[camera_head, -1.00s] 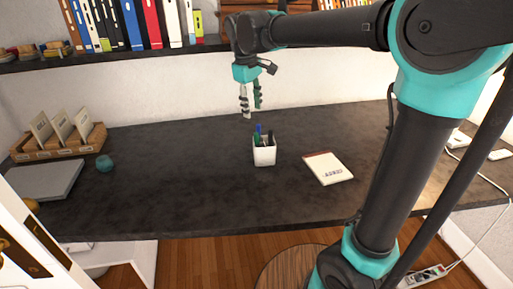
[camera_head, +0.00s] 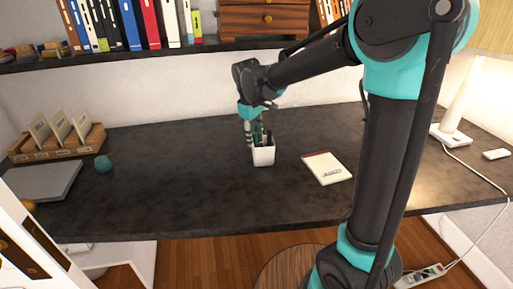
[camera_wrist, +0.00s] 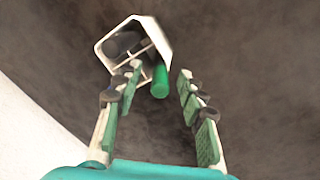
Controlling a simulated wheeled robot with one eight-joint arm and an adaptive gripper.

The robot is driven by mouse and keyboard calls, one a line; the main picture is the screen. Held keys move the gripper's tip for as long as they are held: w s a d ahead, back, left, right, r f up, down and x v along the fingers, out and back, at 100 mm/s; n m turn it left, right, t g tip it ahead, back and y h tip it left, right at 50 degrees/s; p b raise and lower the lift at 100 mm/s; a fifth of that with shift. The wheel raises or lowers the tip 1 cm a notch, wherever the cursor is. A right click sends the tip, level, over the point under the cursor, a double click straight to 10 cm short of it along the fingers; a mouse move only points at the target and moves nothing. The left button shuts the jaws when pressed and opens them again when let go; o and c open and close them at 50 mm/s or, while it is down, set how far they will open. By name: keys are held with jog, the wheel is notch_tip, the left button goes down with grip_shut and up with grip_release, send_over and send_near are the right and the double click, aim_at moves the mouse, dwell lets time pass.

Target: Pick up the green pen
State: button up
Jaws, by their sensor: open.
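The green pen (camera_wrist: 160,80) stands tilted in a white pen cup (camera_wrist: 112,50), its end leaning out over the cup's edge in the wrist view. The cup (camera_head: 264,156) stands on the dark desk in the head view. My gripper (camera_wrist: 158,78) is open, its two fingers on either side of the green pen's end, with no clear contact. In the head view my gripper (camera_head: 256,136) is right at the top of the cup and partly hides the pens. Other dark pens (camera_wrist: 122,43) stand in the cup's other compartments.
A notepad (camera_head: 327,168) lies right of the cup on the desk (camera_head: 190,190). A small teal ball (camera_head: 103,163), a closed grey laptop-like slab (camera_head: 45,180) and a wooden card holder (camera_head: 58,145) are at the left. A lamp (camera_head: 455,120) stands at the right. A bookshelf (camera_head: 120,55) overhangs behind.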

jog(key=shift+f, duration=0.2)
jog(key=c, duration=0.9)
jog(key=shift+r, duration=0.1)
